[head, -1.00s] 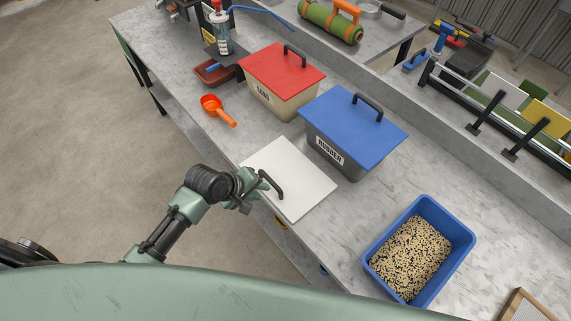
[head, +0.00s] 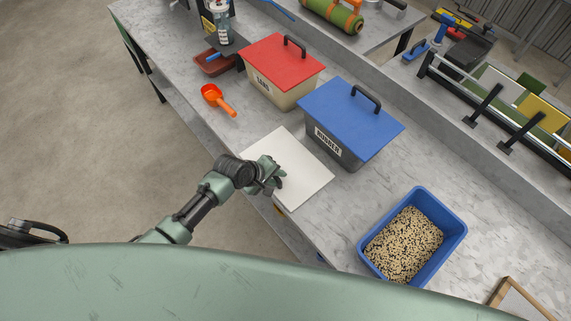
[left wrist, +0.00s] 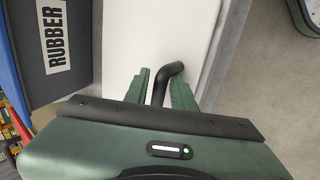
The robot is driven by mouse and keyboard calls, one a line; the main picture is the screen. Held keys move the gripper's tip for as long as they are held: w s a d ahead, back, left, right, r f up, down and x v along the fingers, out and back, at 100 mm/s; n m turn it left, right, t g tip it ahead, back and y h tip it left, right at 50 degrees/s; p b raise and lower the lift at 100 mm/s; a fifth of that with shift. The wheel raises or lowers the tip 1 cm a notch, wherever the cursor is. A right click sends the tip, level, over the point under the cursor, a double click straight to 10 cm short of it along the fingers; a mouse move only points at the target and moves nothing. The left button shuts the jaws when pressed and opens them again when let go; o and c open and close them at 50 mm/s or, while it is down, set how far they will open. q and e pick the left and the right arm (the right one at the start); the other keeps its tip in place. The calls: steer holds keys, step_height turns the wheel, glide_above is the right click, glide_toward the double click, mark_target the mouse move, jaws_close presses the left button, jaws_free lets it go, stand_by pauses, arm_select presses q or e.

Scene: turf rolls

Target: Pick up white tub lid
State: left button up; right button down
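The white tub lid (head: 306,172) lies flat on the grey worktop near its front edge, and its white surface fills the middle of the left wrist view (left wrist: 150,35). My left gripper (head: 274,178) is over the lid's left part and hides the handle in the head view. In the left wrist view, the black handle (left wrist: 169,74) stands between the two green fingers of my left gripper (left wrist: 163,90). The fingers are apart, with narrow gaps beside the handle. My right gripper is not in view.
Behind the lid stand a tub labelled RUBBER with a blue lid (head: 350,118) and a SAND tub with a red lid (head: 280,62). An orange scoop (head: 213,97) lies to the left. An open blue bin of granules (head: 452,236) stands to the right, with clear worktop between.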

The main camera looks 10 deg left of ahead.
arm_select(q)
jaws_close()
